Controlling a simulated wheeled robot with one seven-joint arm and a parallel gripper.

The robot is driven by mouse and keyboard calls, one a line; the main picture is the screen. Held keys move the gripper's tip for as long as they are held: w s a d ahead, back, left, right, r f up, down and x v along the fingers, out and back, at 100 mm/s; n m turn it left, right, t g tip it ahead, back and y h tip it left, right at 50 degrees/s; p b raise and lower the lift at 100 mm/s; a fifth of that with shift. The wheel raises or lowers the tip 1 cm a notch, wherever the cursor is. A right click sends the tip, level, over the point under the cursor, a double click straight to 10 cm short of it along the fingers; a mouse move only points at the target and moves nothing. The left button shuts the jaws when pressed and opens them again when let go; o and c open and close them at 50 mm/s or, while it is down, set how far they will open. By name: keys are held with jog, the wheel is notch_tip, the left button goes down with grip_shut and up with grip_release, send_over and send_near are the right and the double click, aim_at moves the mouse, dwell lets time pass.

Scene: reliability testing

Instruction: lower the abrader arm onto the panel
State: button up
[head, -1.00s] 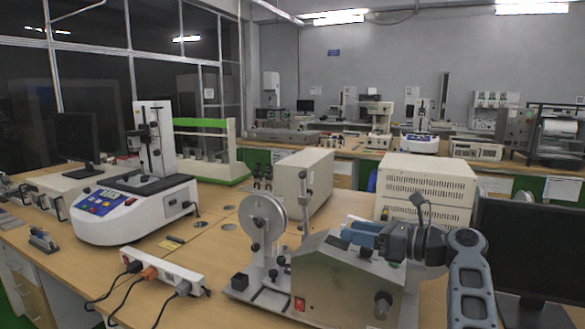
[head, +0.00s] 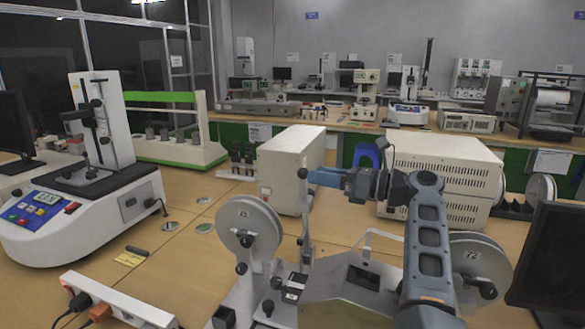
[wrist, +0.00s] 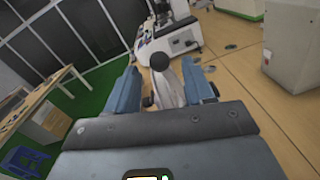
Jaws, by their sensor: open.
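The abrader stands at the lower middle of the head view, with a metal housing (head: 345,285) and a pale wheel (head: 249,225). Its upright arm (head: 304,215) is a thin rod with a dark knob at the top. My gripper (head: 313,178) reaches in from the right with its fingers at the rod's upper end. In the wrist view, my gripper's open blue fingers (wrist: 163,75) stand on either side of a pale lever, with a black knob (wrist: 160,61) by the fingertips. I cannot tell whether they touch. I cannot make out the panel.
A white tester (head: 85,215) stands at the left. A power strip (head: 115,305) lies at the front left. Beige boxes (head: 285,175) stand behind the abrader. A monitor (head: 550,265) is at the right. Some bench (head: 160,215) is clear left of the abrader.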

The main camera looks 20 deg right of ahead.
jog(key=x, duration=0.7)
jog(key=shift+p, duration=0.3)
jog(key=shift+s, duration=0.1)
grip_shut()
